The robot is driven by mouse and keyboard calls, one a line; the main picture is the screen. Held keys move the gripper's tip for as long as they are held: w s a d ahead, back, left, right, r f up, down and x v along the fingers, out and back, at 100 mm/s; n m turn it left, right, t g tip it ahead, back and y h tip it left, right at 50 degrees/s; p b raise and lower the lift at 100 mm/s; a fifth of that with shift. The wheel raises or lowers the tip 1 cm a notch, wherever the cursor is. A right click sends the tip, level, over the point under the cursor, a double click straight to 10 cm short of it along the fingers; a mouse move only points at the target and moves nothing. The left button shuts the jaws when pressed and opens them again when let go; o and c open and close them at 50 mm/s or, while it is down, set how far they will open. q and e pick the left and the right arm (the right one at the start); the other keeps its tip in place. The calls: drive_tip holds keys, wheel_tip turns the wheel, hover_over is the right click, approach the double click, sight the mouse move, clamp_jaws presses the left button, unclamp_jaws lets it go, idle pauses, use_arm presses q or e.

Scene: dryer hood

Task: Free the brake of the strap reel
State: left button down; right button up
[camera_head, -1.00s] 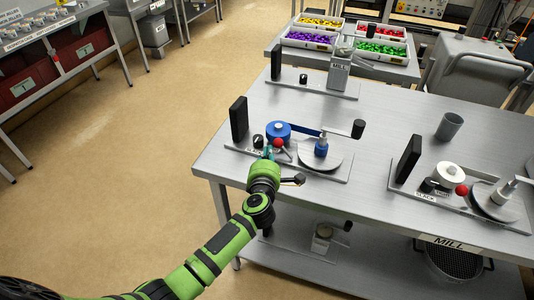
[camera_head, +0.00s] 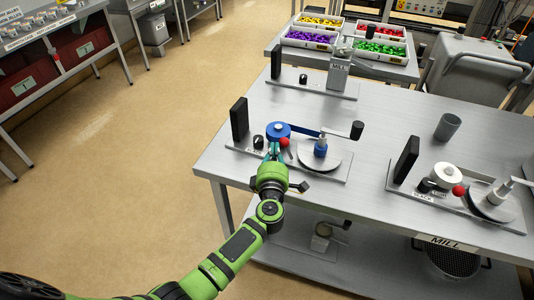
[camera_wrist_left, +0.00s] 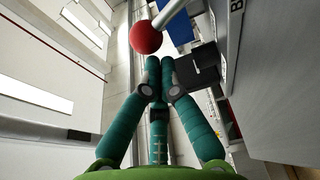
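The strap reel (camera_head: 278,130) with the blue strap stands on the near left station; its blue side also shows in the wrist view (camera_wrist_left: 177,24). A lever with a red ball (camera_head: 284,142) sits in front of the reel. My left gripper (camera_head: 272,150) is just left of the ball and in front of the reel. In the left wrist view, the ball (camera_wrist_left: 146,37) lies just beyond and left of the fingertips (camera_wrist_left: 160,64), on a pale rod. The fingertips are nearly together, with nothing seen between them. Contact with the ball is not visible. My right gripper is out of view.
A black upright block (camera_head: 239,119), a black knob (camera_head: 258,141) and a round plate (camera_head: 320,156) with a crank share the base. A similar station with a white reel (camera_head: 447,175) stands right. A grey cup (camera_head: 448,127) stands behind it. The table's left edge is close.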

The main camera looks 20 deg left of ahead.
use_arm(q)
drive_tip(key=shift+d+r+m+t, duration=0.3)
drive_tip(key=shift+d+m+t, duration=0.25)
drive_tip(key=shift+m, duration=0.45)
drive_tip(key=shift+s+d+r, duration=0.1)
drive_tip(key=shift+d, duration=0.15)
drive_tip(key=shift+d+p, duration=0.25)
drive_tip(key=shift+p, duration=0.05)
drive_tip(key=shift+a+r, duration=0.1)
